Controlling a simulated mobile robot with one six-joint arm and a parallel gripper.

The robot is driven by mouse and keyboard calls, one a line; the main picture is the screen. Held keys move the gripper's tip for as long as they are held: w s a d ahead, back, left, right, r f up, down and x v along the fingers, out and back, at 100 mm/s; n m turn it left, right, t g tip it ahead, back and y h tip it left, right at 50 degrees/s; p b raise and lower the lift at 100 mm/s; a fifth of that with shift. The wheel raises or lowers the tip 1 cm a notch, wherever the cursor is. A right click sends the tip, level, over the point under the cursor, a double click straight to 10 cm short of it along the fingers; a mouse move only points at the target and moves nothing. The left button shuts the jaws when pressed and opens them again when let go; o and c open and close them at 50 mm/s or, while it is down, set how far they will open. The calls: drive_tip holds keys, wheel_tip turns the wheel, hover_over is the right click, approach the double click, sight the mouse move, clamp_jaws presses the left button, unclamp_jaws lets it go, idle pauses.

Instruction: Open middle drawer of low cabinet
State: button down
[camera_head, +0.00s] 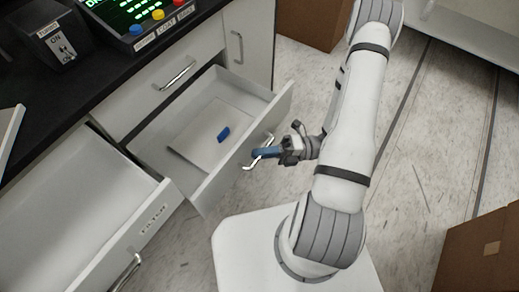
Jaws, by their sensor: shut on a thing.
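The low cabinet (110,112) stands at the left under a black top. One of its drawers (222,170) is pulled well out in the middle of the view. A flat pale panel or sheet and a small blue object (223,134) lie inside it. The drawer's curved metal handle (249,167) is on its front. My gripper (262,153), with blue fingers, is shut on this handle. The arm reaches it from the right. The fingers cover part of the handle.
Another drawer (143,225) with a label stands open at the lower left. A closed drawer (160,85) is above the middle one. A control panel (140,25) is on the black top. Cardboard boxes (308,22) stand behind and at the lower right (485,250). Floor is free right of my arm.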

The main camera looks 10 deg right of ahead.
drive_tip(key=shift+w, duration=0.15)
drive_tip(key=c, duration=1.5)
unclamp_jaws()
drive_tip(key=shift+d, duration=0.1)
drive_tip(key=d+f+p, duration=0.1)
drive_tip(key=d, duration=0.6)
drive_tip(key=shift+d, duration=0.3)
